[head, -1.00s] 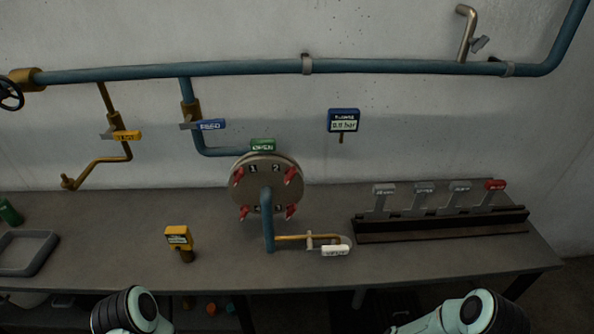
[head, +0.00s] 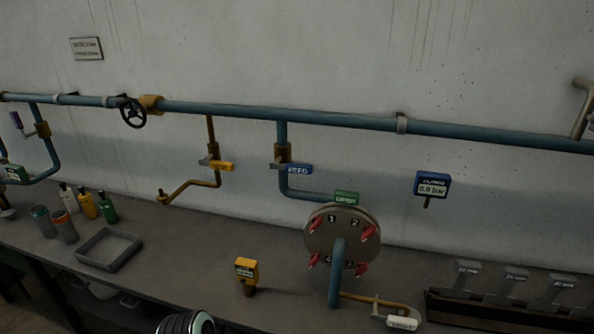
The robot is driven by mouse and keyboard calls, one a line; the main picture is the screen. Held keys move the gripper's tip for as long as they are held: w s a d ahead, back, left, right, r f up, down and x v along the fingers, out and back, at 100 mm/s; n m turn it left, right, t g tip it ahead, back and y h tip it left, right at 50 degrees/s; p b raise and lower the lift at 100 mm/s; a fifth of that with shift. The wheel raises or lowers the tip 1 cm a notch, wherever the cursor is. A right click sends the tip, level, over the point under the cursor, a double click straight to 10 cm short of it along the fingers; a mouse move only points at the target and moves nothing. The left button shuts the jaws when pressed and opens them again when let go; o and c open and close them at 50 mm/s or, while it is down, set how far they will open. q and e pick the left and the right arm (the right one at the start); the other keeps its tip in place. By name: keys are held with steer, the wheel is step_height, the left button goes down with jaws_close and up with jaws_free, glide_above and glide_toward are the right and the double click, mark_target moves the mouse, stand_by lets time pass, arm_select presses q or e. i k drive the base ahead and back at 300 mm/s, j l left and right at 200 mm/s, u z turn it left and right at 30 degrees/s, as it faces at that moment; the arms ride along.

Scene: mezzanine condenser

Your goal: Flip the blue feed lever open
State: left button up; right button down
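The blue feed lever (head: 299,169) is a small blue handle with white lettering, on the brass valve (head: 282,152) of the blue pipe that drops from the long wall pipe. The lever points to the right, roughly level, across the drop pipe. Below it the pipe bends right to a round grey metal plate (head: 318,236) with red clamps and a green tag (head: 346,197). Part of one of my arms shows at the bottom edge, well below the lever. Neither gripper is in view.
A yellow lever (head: 221,166) sits left of the blue one. A yellow gauge (head: 246,270) stands on the bench, a blue display (head: 432,184) is on the wall, and a white lever (head: 402,323) is low right. A grey tray (head: 109,250) and bottles stand left. Bench between tray and yellow gauge is clear.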

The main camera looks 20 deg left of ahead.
mark_target(295, 168)
steer(key=j+z, duration=0.2)
steer(key=z, duration=0.3)
steer(key=j+z, duration=0.25)
steer(key=z, duration=0.25)
steer(key=j+z, duration=0.2)
steer(key=z, duration=0.25)
steer(key=k+j+z, duration=0.25)
steer(key=j, duration=0.25)
steer(key=k+j+z, duration=0.25)
steer(key=j, duration=0.2)
steer(key=k+j, duration=0.45)
steer(key=j, duration=0.2)
